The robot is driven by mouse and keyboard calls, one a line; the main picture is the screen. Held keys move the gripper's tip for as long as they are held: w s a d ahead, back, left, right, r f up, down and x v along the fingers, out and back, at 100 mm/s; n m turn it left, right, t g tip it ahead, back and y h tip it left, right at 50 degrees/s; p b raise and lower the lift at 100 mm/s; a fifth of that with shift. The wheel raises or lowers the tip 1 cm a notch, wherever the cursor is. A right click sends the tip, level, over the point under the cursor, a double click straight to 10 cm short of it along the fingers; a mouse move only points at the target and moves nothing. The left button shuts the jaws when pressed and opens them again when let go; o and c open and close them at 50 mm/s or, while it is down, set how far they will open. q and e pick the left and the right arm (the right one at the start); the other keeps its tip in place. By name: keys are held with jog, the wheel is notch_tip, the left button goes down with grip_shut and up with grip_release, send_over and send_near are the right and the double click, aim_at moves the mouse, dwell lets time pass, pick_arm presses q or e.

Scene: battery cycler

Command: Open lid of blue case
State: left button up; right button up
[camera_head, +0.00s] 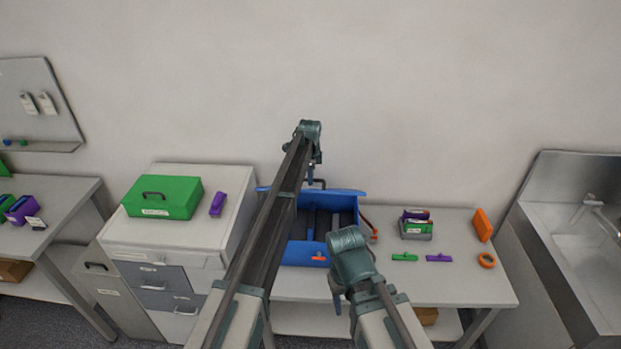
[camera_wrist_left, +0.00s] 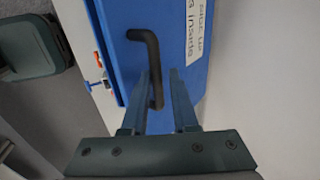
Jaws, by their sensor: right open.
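The blue case (camera_head: 302,252) stands on the table in the head view, with its dark interior showing. Its blue lid (camera_head: 346,192) is raised at the back, leaning towards the wall. The black lid handle (camera_wrist_left: 148,50) shows in the left wrist view on the blue face beside a white label. My left gripper (camera_head: 312,170) is over the raised lid; in its wrist view the fingers (camera_wrist_left: 160,78) are apart, with the lower leg of the handle between them and a gap on the right. My right gripper (camera_head: 337,303) is in front of the case, clear of the lid, and its fingertips are hard to make out.
A green case (camera_head: 165,197) and a purple box (camera_head: 218,204) stand on the cabinet to the left. Right of the blue case are a small rack (camera_head: 416,236), green (camera_head: 404,257) and purple (camera_head: 439,258) pieces and an orange ring (camera_head: 487,260). The wall is close behind.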

pick_arm(q)
jog(key=o, duration=0.3)
jog(key=shift+w+f, duration=0.3)
jog(key=shift+w, duration=0.1)
jog(key=shift+s+r, duration=0.25)
jog(key=shift+s, duration=0.1)
jog(key=shift+w+r+p, duration=0.15)
jog(key=shift+r+p, duration=0.45)
jog(key=shift+p, duration=0.2)
jog(key=p+v, duration=0.2)
jog(key=shift+s+r, duration=0.25)
jog(key=shift+s, duration=0.1)
jog(key=s, duration=0.5)
jog(key=s+p, duration=0.1)
jog(key=s, duration=0.4)
jog(key=s+d+r, duration=0.1)
jog(key=s, duration=0.3)
jog(key=shift+s, duration=0.4)
pick_arm(e)
jog(key=r, duration=0.4)
jog(key=shift+w+r, duration=0.2)
jog(key=shift+r, duration=0.15)
